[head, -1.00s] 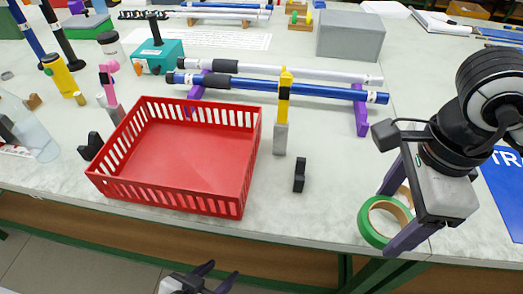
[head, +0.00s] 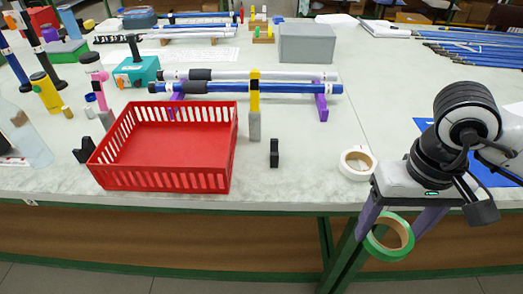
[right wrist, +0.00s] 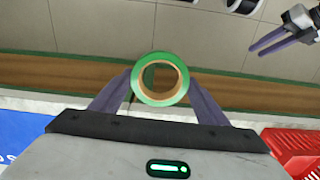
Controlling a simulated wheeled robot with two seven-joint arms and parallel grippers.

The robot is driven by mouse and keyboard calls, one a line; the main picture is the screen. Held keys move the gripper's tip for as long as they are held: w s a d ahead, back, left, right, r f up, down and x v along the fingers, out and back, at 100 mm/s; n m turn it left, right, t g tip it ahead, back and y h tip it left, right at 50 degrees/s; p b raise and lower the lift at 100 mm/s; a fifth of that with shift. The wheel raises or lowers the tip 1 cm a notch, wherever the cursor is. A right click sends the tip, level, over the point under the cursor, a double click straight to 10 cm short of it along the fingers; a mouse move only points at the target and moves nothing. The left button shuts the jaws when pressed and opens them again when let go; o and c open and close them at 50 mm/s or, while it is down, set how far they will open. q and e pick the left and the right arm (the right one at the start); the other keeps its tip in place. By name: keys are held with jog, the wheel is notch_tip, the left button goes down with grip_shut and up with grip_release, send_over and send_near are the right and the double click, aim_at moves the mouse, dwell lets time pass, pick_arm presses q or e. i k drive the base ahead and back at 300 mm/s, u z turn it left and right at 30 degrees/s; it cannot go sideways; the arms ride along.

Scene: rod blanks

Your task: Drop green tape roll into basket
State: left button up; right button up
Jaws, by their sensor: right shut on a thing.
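The green tape roll (head: 372,246) has a tan core and is held between the purple fingers of my right gripper (head: 390,236). It hangs past the table's front edge in the head view, and the roll also shows between the fingertips in the right wrist view (right wrist: 138,86). The red basket (head: 180,140) sits on the table at the left, empty, well apart from the roll. Its corner shows at the lower right of the right wrist view (right wrist: 290,143). My left gripper (right wrist: 257,50) shows there at the upper right, open and empty; it is outside the head view.
A white tape roll (head: 347,168) lies on the table near my right gripper. A small black block (head: 274,153) and a grey-and-yellow upright piece (head: 254,125) stand right of the basket. Blue and white rods (head: 290,88) rest on purple stands behind. The table front between is mostly clear.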

aim_at(183, 153)
jog(key=k, duration=0.25)
jog(key=z, duration=1.15)
jog(key=i, duration=0.5)
jog(key=u, duration=2.05)
